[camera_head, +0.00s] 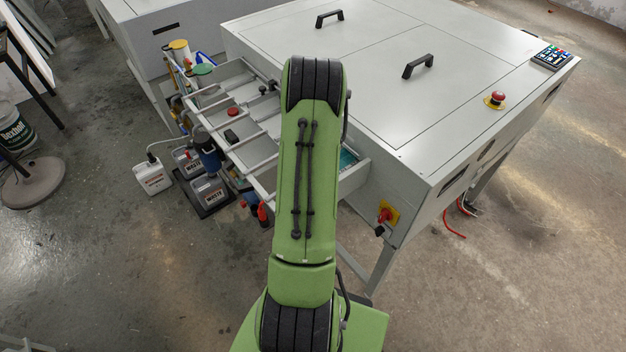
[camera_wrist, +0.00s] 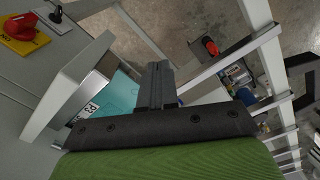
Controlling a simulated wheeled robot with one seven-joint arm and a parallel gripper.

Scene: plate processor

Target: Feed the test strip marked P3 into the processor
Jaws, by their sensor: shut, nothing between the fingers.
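The processor (camera_head: 400,70) is a large light-grey cabinet with an open, slatted feed side at its left in the head view. A teal sheet or strip (camera_wrist: 122,95) lies at the near end of that side in the wrist view. A white label (camera_wrist: 90,108) on it bears dark, turned characters, including what looks like a 3; the full mark is hard to read. A bit of teal also shows right of my arm in the head view (camera_head: 348,158). My gripper (camera_wrist: 156,72) is shut and empty, over or beside the strip's right edge; contact cannot be told. My arm hides the gripper in the head view.
A white side wall (camera_wrist: 75,85) borders the strip. A red-and-yellow switch (camera_wrist: 22,35) sits beyond it. White rails (camera_wrist: 235,60) cross at right. Waste canisters (camera_head: 208,190) stand on the floor below the feed side. A red emergency button (camera_head: 495,98) is on top.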

